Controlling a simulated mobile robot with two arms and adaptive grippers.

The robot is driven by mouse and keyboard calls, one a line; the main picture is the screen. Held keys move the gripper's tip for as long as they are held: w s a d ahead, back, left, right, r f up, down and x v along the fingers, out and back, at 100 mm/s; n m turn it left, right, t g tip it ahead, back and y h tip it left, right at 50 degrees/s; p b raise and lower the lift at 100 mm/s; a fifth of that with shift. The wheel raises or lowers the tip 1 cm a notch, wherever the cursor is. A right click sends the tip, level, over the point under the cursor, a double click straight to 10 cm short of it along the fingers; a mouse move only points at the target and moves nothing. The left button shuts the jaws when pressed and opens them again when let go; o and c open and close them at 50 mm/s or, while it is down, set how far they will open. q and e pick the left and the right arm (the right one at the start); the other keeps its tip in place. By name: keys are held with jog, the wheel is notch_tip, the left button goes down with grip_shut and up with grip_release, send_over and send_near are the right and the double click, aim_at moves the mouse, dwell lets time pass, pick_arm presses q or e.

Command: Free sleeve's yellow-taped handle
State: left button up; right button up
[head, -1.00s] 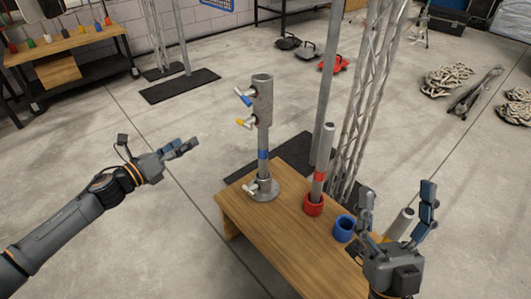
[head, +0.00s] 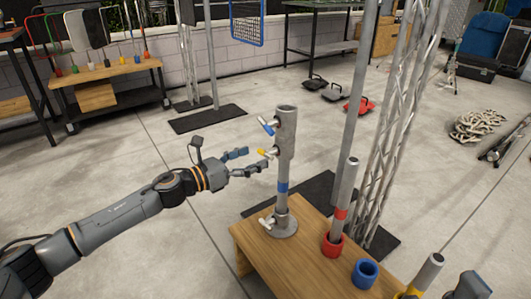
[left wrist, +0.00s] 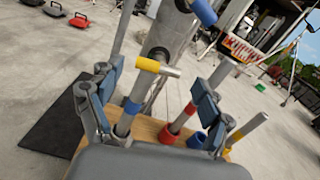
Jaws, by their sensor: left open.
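The grey sleeve (head: 287,133) sits upright on a post with a blue band on the wooden table. Its yellow-taped handle (head: 268,153) sticks out to the left, below a blue-taped handle (head: 266,124). My left gripper (head: 252,162) is open beside the yellow-taped handle. In the left wrist view, the yellow-taped handle (left wrist: 149,65) lies crosswise between the spread fingers of my left gripper (left wrist: 158,78), with no clear contact. The sleeve (left wrist: 171,30) stands behind it. Only a bit of my right gripper (head: 470,286) shows at the bottom right; its jaws are cut off.
The wooden table (head: 285,262) also holds a red-collared post (head: 343,195), a blue ring (head: 365,273) and a yellow-based post (head: 427,272). A lattice truss (head: 395,125) rises behind the table. The floor left of the table is clear.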

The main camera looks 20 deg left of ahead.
aim_at(264, 153)
pick_arm(q)
jog(key=shift+x, duration=2.3)
